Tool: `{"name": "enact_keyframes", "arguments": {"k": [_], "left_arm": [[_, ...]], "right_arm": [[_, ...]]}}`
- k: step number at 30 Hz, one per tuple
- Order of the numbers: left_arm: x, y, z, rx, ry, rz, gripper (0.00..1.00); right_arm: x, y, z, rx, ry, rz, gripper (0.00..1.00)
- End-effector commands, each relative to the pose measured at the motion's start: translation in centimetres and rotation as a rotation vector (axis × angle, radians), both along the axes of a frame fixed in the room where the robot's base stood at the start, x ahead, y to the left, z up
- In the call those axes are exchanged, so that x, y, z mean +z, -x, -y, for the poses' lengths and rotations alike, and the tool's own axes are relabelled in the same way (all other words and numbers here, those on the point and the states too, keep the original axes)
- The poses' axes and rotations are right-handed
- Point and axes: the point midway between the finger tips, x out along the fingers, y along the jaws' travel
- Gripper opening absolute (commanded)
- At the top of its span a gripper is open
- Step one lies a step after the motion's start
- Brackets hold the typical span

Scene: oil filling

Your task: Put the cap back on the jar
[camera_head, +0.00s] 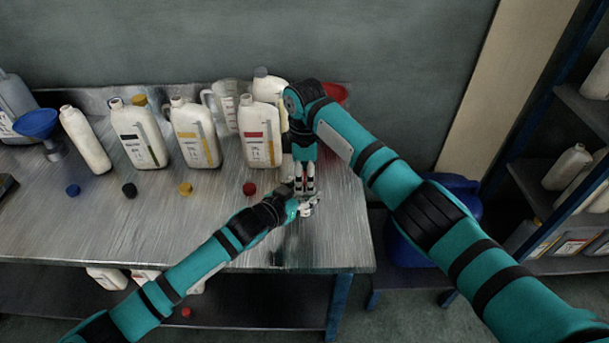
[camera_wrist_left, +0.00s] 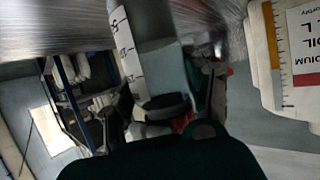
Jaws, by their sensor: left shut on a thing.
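Several white jugs stand in a row on the bench. One has a red label (camera_head: 260,135), beside my grippers. A red cap (camera_head: 249,188) lies in front of it. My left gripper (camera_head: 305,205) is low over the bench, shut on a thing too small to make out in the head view. My right gripper (camera_head: 305,187) points down just above and behind it; its jaw state is unclear. In the left wrist view a grey cylinder with a marked white scale (camera_wrist_left: 125,50) and a dark ring (camera_wrist_left: 166,106) are close ahead; whether the left gripper holds them is unclear.
Blue (camera_head: 73,190), black (camera_head: 129,190) and yellow (camera_head: 186,188) caps lie on the bench (camera_head: 110,230). Behind are a measuring jug (camera_head: 222,105) and a red funnel (camera_head: 336,92). A blue funnel (camera_head: 37,123) stands at left. The front left bench area is clear.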

Motion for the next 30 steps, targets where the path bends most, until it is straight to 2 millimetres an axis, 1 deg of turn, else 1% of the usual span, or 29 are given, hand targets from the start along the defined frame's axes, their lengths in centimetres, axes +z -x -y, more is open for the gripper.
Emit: {"name": "enact_keyframes", "arguments": {"k": [1,5,6,8,10,15,18,21,28,29,30], "left_arm": [[0.01,0.0,0.0,0.0,0.0,0.0,0.0],[0.01,0.0,0.0,0.0,0.0,0.0,0.0],[0.01,0.0,0.0,0.0,0.0,0.0,0.0],[0.01,0.0,0.0,0.0,0.0,0.0,0.0],[0.01,0.0,0.0,0.0,0.0,0.0,0.0],[0.0,0.0,0.0,0.0,0.0,0.0,0.0],[0.0,0.01,0.01,0.0,0.0,0.0,0.0],[0.0,0.01,0.01,0.0,0.0,0.0,0.0],[0.0,0.01,0.02,0.0,0.0,0.0,0.0],[0.0,0.01,0.02,0.0,0.0,0.0,0.0],[0.0,0.01,0.02,0.0,0.0,0.0,0.0]], "right_arm": [[0.02,-0.01,-0.01,0.0,0.0,0.0,0.26],[0.03,-0.01,-0.01,0.0,0.0,0.0,0.09],[0.03,-0.01,-0.01,0.0,0.0,0.0,0.07],[0.03,0.0,-0.03,-0.017,-0.001,0.0,0.07],[0.01,0.02,-0.08,-0.092,-0.002,0.0,0.07],[-0.01,0.05,-0.13,-0.403,-0.002,-0.002,0.07],[-0.01,0.01,-0.07,-0.528,-0.001,0.0,0.07],[0.01,-0.02,-0.04,-0.572,-0.001,0.0,0.07],[0.01,-0.02,-0.03,-0.57,-0.001,0.0,0.07],[0.02,-0.02,-0.03,-0.57,-0.001,0.0,0.49],[0.01,-0.02,-0.03,-0.57,-0.001,0.0,0.54]]}}
